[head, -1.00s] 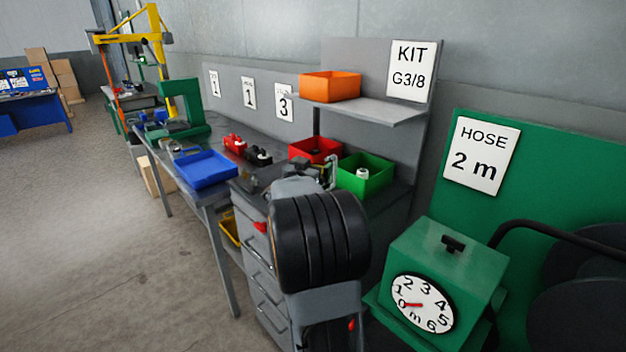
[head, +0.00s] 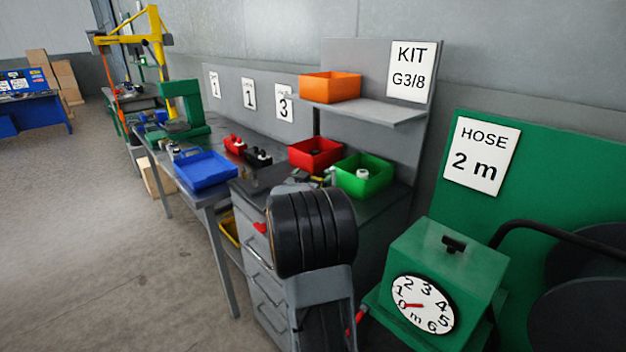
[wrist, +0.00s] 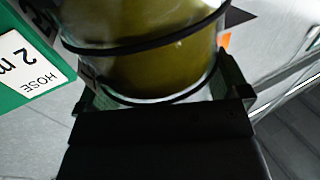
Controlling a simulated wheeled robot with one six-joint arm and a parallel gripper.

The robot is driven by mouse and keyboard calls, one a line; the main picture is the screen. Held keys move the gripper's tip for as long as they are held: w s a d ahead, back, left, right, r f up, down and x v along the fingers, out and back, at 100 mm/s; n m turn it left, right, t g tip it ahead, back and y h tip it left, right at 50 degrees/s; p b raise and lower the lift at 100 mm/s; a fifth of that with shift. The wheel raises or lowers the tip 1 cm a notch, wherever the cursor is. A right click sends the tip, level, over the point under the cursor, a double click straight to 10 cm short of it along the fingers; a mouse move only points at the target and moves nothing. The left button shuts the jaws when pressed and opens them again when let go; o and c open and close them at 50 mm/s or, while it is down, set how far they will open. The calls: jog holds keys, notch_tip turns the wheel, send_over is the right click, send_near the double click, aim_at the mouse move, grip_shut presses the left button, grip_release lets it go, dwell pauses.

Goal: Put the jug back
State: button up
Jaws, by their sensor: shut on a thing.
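The jug (wrist: 150,65) fills the upper middle of the wrist view. It is clear, holds olive-yellow liquid and has dark bands around it. My gripper (wrist: 160,92) is shut on it, with a dark finger at either side of its body. The jug's top and any handle are outside the wrist view. In the head view my own arm hides most of the gripper and the jug, so I cannot tell what is under the jug.
A bench carries a blue tray (head: 205,169), a red bin (head: 315,153) and a green bin (head: 364,176). An orange bin (head: 330,87) stands on the shelf (head: 375,113) above. A green box with a dial (head: 422,304) stands at right. Floor (head: 90,240) at left is clear.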

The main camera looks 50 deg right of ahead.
jog(key=o, duration=1)
